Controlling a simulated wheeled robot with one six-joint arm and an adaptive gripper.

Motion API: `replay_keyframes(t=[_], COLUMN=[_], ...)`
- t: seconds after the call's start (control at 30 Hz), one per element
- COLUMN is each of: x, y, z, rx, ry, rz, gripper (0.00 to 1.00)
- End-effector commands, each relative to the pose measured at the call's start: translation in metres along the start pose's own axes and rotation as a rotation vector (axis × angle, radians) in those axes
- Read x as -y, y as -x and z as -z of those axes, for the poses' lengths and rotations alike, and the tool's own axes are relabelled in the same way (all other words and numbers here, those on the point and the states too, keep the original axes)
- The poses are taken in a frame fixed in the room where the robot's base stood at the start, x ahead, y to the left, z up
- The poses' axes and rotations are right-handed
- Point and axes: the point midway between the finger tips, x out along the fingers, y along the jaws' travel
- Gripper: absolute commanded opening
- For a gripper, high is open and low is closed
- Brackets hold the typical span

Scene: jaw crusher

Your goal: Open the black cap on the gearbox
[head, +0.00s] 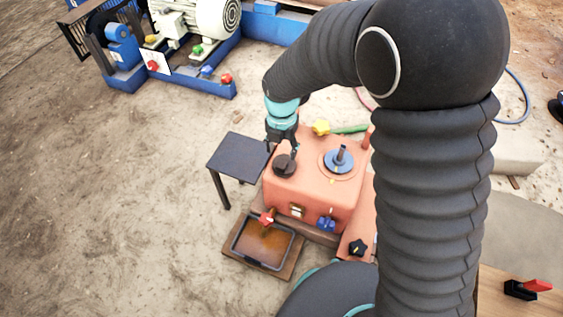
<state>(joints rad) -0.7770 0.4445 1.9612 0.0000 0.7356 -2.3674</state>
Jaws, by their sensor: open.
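The gearbox (305,185) is a salmon-orange housing near the middle of the head view. The black cap (284,166) is a round knob on its top at the left. My gripper (282,149) hangs from the arm's end with its fingers pointing down, just above and around the cap's far side in the picture. The jaws are open. I cannot tell whether a finger touches the cap.
A dark side table (240,157) stands left of the gearbox. An oil tray (263,242) lies in front. On the gearbox are a blue-grey disc with a post (339,159), a yellow knob (321,128), a red valve handle (267,217) and a blue knob (326,223).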

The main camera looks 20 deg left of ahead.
Motion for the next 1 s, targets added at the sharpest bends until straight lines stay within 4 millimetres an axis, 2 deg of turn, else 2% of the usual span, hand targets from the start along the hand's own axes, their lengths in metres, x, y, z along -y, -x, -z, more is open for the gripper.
replay_keyframes(t=[0.1,0.33,0.5,0.8,0.83,0.87,1.0], x=[0.001,0.000,0.000,0.000,0.000,0.000,0.000], y=[-0.025,-0.056,-0.067,-0.069,-0.069,-0.069,-0.069], z=[0.001,0.000,0.000,0.000,0.000,0.000,0.000], rx=[-0.004,-0.002,-0.001,0.000,0.000,0.000,0.000], ry=[0.000,-0.001,-0.001,-0.001,-0.001,-0.001,-0.001], rz=[0.004,0.001,0.000,0.000,0.000,0.000,0.000], gripper=[0.56,0.56,0.56,0.56,0.54,0.46,0.11])
